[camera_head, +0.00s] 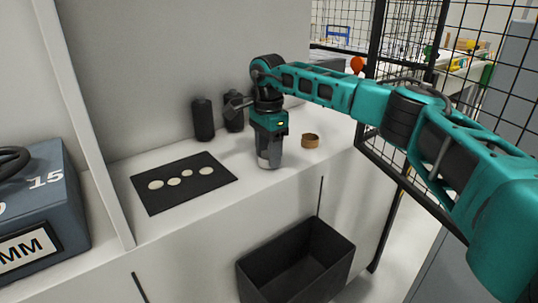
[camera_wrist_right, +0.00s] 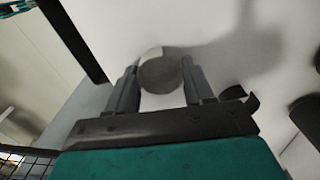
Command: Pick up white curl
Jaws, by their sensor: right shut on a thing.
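My right gripper (camera_head: 268,158) points down over the white counter, left of a brown ring-shaped curl (camera_head: 310,141). In the right wrist view, my right gripper (camera_wrist_right: 162,82) has its two fingers on either side of a round, pale grey-white thing, the white curl (camera_wrist_right: 160,72), and is shut on it. In the head view the fingers mostly hide the white curl. Whether it touches the counter is hard to tell. My left gripper is not in view.
A black mat (camera_head: 161,201) with several pale discs lies left on the counter (camera_head: 255,188). Two dark bottles, one clear at the back (camera_head: 203,119), stand near the wall. A black bin (camera_head: 297,262) sits below the front edge. A mesh fence (camera_head: 500,60) stands right.

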